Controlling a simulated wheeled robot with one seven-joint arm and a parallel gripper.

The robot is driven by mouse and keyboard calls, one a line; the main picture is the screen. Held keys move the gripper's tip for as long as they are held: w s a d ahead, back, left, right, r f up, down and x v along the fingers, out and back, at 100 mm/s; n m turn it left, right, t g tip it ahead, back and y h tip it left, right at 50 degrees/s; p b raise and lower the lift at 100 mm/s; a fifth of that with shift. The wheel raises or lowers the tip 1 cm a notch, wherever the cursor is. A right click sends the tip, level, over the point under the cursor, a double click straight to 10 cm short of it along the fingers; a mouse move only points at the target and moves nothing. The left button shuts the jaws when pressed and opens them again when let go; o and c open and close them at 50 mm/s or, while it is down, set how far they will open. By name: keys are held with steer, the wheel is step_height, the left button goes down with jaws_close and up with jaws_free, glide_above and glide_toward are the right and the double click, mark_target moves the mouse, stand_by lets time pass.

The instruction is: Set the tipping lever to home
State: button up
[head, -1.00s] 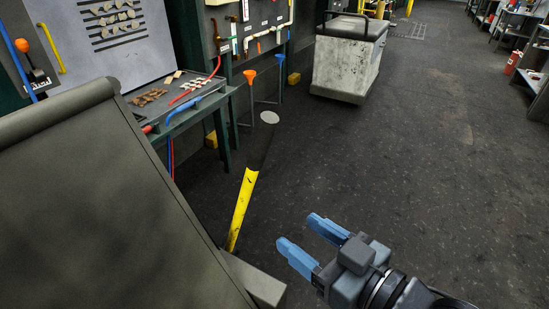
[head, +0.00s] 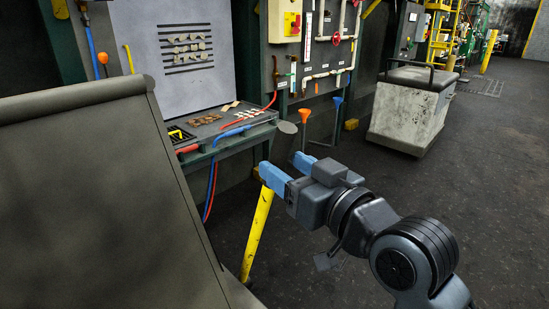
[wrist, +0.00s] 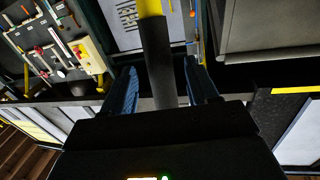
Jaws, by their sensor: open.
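The tipping lever is a long bar, yellow (head: 257,232) below and dark above, with a flat grey disc (head: 288,127) that appears to be its top end. It stands slightly tilted beside the large grey-green sloped body (head: 90,190). My gripper (head: 282,166) is open at the lever's upper part, and its blue fingers hide some of the bar. In the wrist view the dark shaft (wrist: 160,65) runs between my two open fingers (wrist: 160,85), with the yellow part (wrist: 149,8) beyond. I cannot tell whether a finger touches it.
A work table (head: 240,137) with small samples and blue and red handles stands behind the lever. Orange (head: 305,116) and blue (head: 337,101) funnel-topped rods stand near the wall panel. A grey cart (head: 408,115) is at the back right. The floor at right is clear.

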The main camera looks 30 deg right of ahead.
mark_target(271, 158)
steer(key=w, duration=0.4)
steer(key=shift+w+a, duration=0.3)
steer(key=shift+w, duration=0.1)
jaws_close()
stand_by(0.3)
